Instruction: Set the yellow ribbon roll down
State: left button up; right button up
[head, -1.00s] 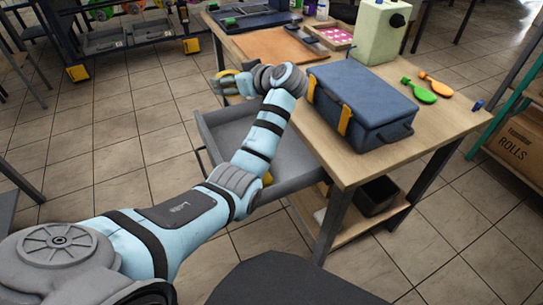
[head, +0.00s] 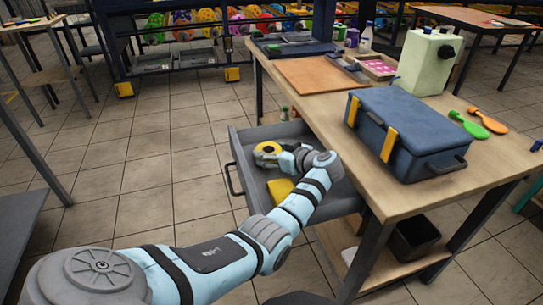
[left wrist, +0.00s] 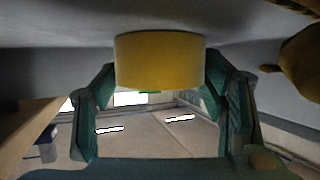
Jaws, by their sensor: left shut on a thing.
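The yellow ribbon roll (head: 266,147) is at the far end of the open grey drawer (head: 237,150), within its outline in the head view. My left gripper (head: 276,158) is shut on it. In the left wrist view the roll (left wrist: 160,62) sits between the two dark green fingers (left wrist: 160,88), close to a grey surface. I cannot tell whether the roll touches the drawer floor. My right gripper is not in view.
A yellow object (head: 281,189) lies in the drawer beside my left forearm. The wooden table (head: 330,115) stands to the right, with a blue case (head: 410,130) on it. Drawer walls surround the gripper.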

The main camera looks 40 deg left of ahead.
pick_arm(q)
jog(key=o, duration=1.3)
jog(key=shift+d+r, duration=0.2)
jog(key=shift+d, duration=0.15)
jog(key=p+v, duration=0.2)
jog(key=v, duration=0.5)
jog(key=shift+a, duration=0.1)
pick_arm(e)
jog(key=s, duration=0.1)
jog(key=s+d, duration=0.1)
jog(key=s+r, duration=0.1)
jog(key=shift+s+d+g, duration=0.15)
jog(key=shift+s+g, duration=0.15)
pick_arm(q)
jog(key=shift+s, duration=0.1)
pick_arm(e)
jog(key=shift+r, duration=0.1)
